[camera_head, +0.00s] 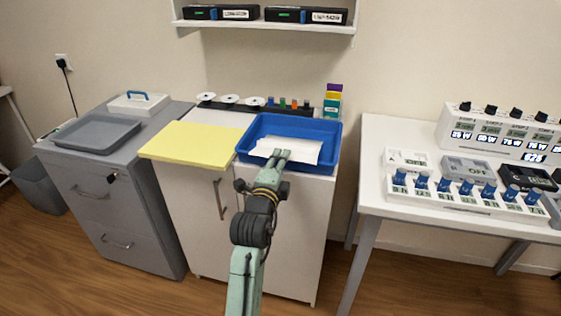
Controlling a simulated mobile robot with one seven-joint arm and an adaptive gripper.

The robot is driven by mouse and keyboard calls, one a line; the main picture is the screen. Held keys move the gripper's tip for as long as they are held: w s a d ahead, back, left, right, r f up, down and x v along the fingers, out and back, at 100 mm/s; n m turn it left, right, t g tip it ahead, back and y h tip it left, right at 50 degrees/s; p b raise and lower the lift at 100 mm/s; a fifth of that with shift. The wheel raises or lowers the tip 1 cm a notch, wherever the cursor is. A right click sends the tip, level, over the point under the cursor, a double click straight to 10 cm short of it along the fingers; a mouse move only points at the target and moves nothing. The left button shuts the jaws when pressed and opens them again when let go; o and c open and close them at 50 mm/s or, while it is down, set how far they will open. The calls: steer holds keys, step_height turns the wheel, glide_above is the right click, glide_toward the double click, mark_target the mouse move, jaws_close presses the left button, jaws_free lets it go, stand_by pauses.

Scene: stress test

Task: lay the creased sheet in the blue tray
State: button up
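A white sheet (305,151) lies inside the blue tray (333,135), flat as far as I can see; its creases are too fine to make out. The tray stands on the white cabinet. My gripper (280,154) reaches in over the tray's front edge, with its fingertips over the near middle of the sheet. A small gap shows between the two fingers, so it looks open. I cannot tell whether the fingertips touch the sheet. My gripper and arm hide part of the sheet and the tray's front wall.
A yellow board (190,144) lies left of the tray. Behind are a rack of small coloured items (288,105) and coloured binders (333,98). A grey tray (97,133) sits on the left cabinet. A white table (375,190) with instruments stands right, beyond a gap.

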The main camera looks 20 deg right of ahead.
steer(key=shift+o, duration=0.5)
steer(key=r+b+v, duration=0.1)
steer(key=b+v, duration=0.2)
steer(key=v, duration=0.9)
